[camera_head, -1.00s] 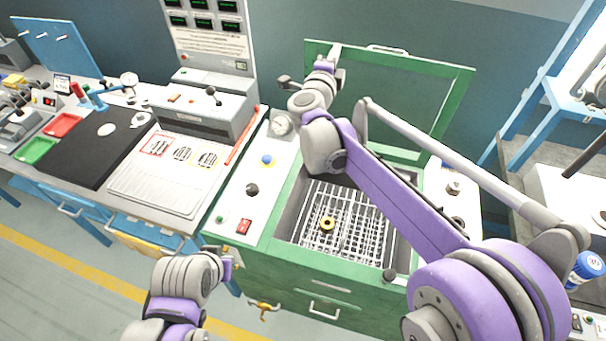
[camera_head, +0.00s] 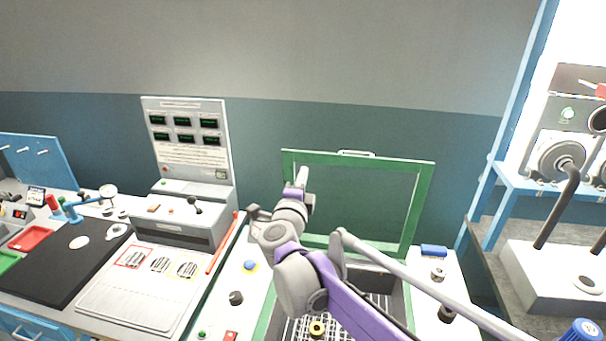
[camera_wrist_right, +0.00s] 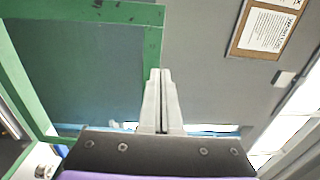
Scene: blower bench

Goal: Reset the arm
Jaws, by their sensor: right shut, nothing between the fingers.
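My right arm is purple and grey and reaches up from the lower right in the head view. My right gripper (camera_head: 302,177) is raised in front of the green lid frame (camera_head: 427,195) of the open machine. In the right wrist view its two pale fingers (camera_wrist_right: 160,72) are together with nothing between them. The green lid also shows there (camera_wrist_right: 155,40). My left arm and gripper are out of view.
A grey display panel (camera_head: 187,140) and a black mat (camera_head: 60,262) are to the left. A blue rack (camera_head: 497,205) stands at the right.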

